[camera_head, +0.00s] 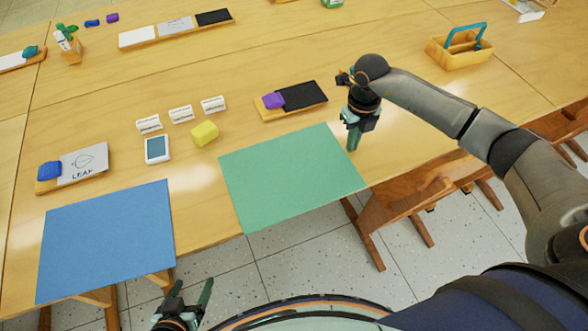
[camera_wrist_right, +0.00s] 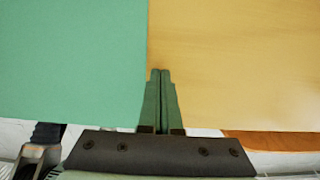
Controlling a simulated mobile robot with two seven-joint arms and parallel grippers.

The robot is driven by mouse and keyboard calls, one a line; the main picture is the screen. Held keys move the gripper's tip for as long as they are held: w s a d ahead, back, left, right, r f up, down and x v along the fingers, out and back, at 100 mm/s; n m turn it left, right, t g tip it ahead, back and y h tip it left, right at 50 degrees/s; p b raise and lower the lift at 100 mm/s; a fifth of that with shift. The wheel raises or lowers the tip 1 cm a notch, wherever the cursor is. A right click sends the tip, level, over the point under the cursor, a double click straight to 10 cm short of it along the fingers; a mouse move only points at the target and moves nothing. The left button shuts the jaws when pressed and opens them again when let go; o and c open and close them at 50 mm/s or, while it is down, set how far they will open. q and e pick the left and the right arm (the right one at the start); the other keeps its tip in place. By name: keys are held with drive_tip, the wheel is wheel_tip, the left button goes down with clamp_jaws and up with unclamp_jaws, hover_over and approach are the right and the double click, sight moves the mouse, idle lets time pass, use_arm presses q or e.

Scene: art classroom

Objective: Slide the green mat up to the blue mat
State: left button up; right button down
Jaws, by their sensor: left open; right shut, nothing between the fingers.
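The green mat (camera_head: 290,178) lies flat on the table, its front corners reaching the table's front edge. The blue mat (camera_head: 106,240) lies to its left, with a strip of bare wood between them. My right gripper (camera_head: 353,148) is shut and empty, pointing down just beside the green mat's right edge. In the right wrist view, its closed fingertips (camera_wrist_right: 160,74) sit at the edge of the green mat (camera_wrist_right: 70,60); I cannot tell whether they touch it. My left gripper (camera_head: 190,297) is open and empty, in front of the table near the bottom of the head view.
A tray (camera_head: 290,110) with a purple item is behind the green mat. A LEAF board (camera_head: 80,165) is behind the blue mat.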

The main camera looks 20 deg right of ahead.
sight(321, 160)
drive_tip(key=shift+s+a+f, duration=0.2)
drive_tip(key=shift+a, duration=0.6)
idle(0.6)
drive_tip(key=shift+a+r+p, duration=0.15)
drive_tip(key=shift+a+p, duration=0.25)
drive_tip(key=shift+a, duration=0.7)
idle(0.8)
drive_tip(key=shift+s+a, duration=0.1)
drive_tip(key=shift+a, duration=1.1)
drive_tip(key=shift+s+a, duration=0.1)
drive_tip(key=shift+a, duration=0.05)
idle(0.5)
drive_tip(key=shift+a, duration=1)
idle(0.8)
